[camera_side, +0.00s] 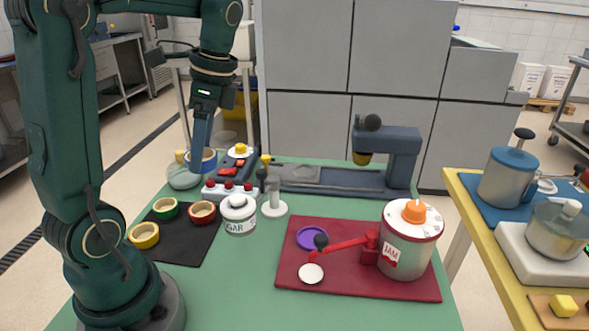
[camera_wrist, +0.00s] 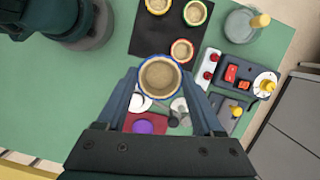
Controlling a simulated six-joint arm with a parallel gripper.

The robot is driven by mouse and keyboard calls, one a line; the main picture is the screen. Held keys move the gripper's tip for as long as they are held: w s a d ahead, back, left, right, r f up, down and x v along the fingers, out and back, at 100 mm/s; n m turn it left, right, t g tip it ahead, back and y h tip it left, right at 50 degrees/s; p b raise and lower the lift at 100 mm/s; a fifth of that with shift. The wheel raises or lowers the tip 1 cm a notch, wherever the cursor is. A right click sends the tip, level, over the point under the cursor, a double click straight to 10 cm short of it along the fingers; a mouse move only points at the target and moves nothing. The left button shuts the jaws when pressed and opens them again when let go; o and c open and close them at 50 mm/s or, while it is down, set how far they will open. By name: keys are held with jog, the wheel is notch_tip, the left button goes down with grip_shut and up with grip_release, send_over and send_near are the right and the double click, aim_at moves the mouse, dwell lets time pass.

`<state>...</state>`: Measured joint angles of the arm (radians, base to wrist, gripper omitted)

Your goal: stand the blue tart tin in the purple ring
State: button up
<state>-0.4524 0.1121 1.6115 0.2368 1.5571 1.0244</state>
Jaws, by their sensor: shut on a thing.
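The blue tart tin (camera_side: 209,160) is held in my gripper (camera_side: 202,150), up behind the black mat in the side view. In the wrist view the tin (camera_wrist: 160,91) shows its blue rim and tan inside, between the two fingers of my gripper (camera_wrist: 160,76). The purple ring (camera_side: 311,238) lies flat on the red board, apart from the tin, near the jam pot's lever arm. In the wrist view the purple ring (camera_wrist: 143,127) shows between the fingers, beyond the tin and partly hidden by the gripper body.
Yellow (camera_side: 144,236), green (camera_side: 165,208) and red (camera_side: 202,212) tins sit on a black mat (camera_side: 185,250). A sugar pot (camera_side: 239,215) and a white stand (camera_side: 274,208) are between mat and red board (camera_side: 330,286). The jam pot (camera_side: 408,245) stands on the board's right.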

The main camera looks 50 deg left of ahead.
jog(key=w+d+f+m+t+y, duration=0.15)
jog(key=w+d+m, duration=0.55)
jog(key=w+d, duration=0.7)
jog(key=shift+a+f, duration=0.15)
jog(key=shift+f, duration=3)
jog(key=shift+a+f, duration=0.15)
jog(key=shift+f, duration=3)
jog(key=shift+f, duration=0.6)
jog(key=o, duration=1.1)
jog(key=shift+c, duration=0.2)
jog(key=shift+w, duration=0.1)
